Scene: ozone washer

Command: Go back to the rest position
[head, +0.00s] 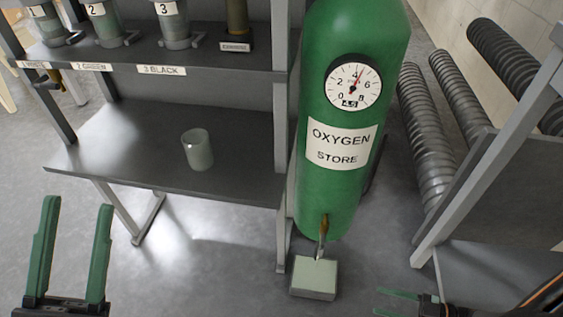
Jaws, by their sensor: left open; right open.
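My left gripper (74,250) is at the lower left of the head view, with its two green fingers pointing up and apart. It is open and empty, in front of the grey bench. My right gripper (388,302) is at the bottom edge, right of centre. Its green fingers point left, spread apart with nothing between them, and part of it is cut off by the picture's edge.
A green oxygen cylinder (340,205) with a dial gauge (354,82) stands in the middle, a pale block (314,277) below it. A grey cup (198,150) stands on the bench (120,150). A rack (450,205) with ribbed hoses (425,135) is at right.

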